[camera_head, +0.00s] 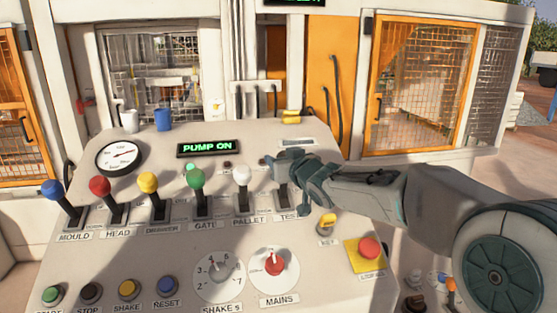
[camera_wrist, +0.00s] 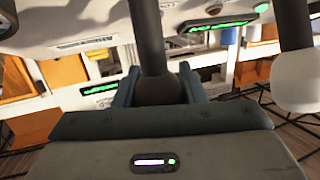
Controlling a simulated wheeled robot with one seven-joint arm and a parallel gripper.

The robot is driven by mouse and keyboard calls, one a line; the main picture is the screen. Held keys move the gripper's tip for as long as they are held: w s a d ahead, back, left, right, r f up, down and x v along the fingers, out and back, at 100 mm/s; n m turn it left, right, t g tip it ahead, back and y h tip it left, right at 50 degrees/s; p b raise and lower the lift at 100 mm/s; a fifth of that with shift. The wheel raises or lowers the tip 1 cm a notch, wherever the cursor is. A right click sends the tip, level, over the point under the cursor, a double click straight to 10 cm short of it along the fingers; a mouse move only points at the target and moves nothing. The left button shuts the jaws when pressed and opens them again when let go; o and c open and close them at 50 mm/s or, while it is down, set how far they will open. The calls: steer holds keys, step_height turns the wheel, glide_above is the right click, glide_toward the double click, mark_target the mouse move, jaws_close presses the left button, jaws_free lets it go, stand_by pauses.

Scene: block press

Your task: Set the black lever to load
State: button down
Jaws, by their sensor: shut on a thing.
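The black lever (camera_head: 283,197) stands in the slot above the TEST label, at the right end of the lever row. Its knob is hidden behind my gripper (camera_head: 283,165) in the head view. In the wrist view the lever's dark shaft (camera_wrist: 149,40) runs down to a dark knob (camera_wrist: 158,91) between the two fingers of my gripper (camera_wrist: 157,86). My gripper is shut on this knob. The lever's slot is partly covered, and I cannot read a load mark beside it.
The white-knobbed PALLET lever (camera_head: 241,176) stands close to the left, also seen in the wrist view (camera_wrist: 297,82). The green-knobbed GATE lever (camera_head: 196,179) is beyond it. A yellow key switch (camera_head: 327,222) and red button (camera_head: 369,248) lie below my arm. The display (camera_head: 207,147) reads PUMP ON.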

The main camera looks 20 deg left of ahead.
steer(key=shift+f, duration=0.65)
steer(key=c, duration=1.1)
jaws_free()
steer(key=shift+w, duration=0.1)
steer(key=shift+c, duration=0.2)
steer(key=shift+o, duration=1.2)
steer(key=shift+w+a, duration=0.15)
steer(key=shift+w, duration=0.1)
steer(key=shift+s+r, duration=0.2)
steer(key=shift+r, duration=0.05)
steer(key=shift+s+d, duration=0.2)
steer(key=shift+d, duration=0.25)
steer(key=v, duration=1.2)
steer(key=shift+s+d, duration=0.2)
steer(key=shift+s, duration=0.15)
